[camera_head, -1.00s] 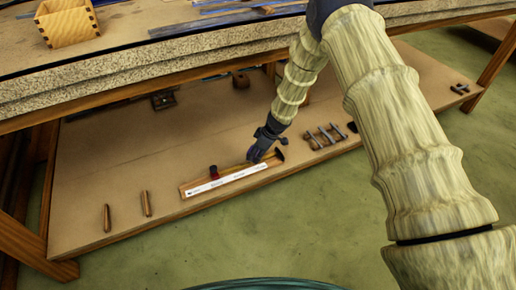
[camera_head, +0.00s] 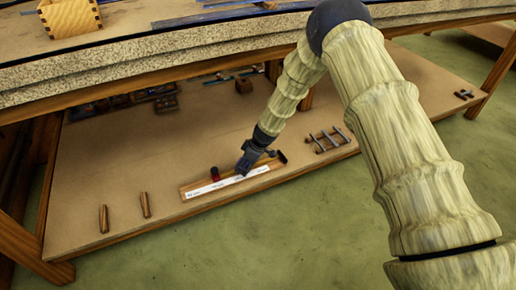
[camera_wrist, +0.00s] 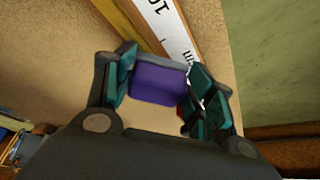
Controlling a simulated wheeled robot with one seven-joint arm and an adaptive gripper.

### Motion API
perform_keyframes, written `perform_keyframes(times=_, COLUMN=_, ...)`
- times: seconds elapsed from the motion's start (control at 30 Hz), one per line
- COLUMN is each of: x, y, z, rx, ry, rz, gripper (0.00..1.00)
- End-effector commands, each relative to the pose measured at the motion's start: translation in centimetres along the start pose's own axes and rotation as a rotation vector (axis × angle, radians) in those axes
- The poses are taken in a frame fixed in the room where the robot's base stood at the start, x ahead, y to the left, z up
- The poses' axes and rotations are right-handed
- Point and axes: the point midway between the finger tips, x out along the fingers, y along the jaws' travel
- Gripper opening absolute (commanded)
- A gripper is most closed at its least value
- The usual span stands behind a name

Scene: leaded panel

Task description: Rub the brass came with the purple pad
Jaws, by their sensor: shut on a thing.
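My gripper (camera_head: 241,172) is low over the lower shelf, at the labelled wooden strip. In the wrist view it is shut on the purple pad (camera_wrist: 157,84), which shows between the dark green-padded fingers. Part of the pad is hidden by the fingers. I cannot pick out the brass came for certain; thin strips (camera_head: 225,14) lie on the upper bench top, too small to tell their metal.
The wooden strip with a white printed face (camera_head: 205,189) lies near the shelf's front edge, a small red thing (camera_head: 215,173) on it. Two wooden sticks (camera_head: 145,205) lie left, a small rack (camera_head: 328,139) right. The bench top overhangs the shelf (camera_head: 110,180).

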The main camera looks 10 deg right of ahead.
Motion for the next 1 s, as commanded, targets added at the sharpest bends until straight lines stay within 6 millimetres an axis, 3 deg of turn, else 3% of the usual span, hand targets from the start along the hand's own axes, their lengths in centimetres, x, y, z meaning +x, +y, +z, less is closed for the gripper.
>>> perform_keyframes(times=0.5, x=1.2, y=-2.0, z=-2.6, rx=0.004, ry=0.000, rz=0.001, gripper=0.32)
perform_keyframes(times=1.0, x=0.8, y=-1.4, z=-1.9, rx=-0.004, ry=-0.001, rz=-0.004, gripper=0.32)
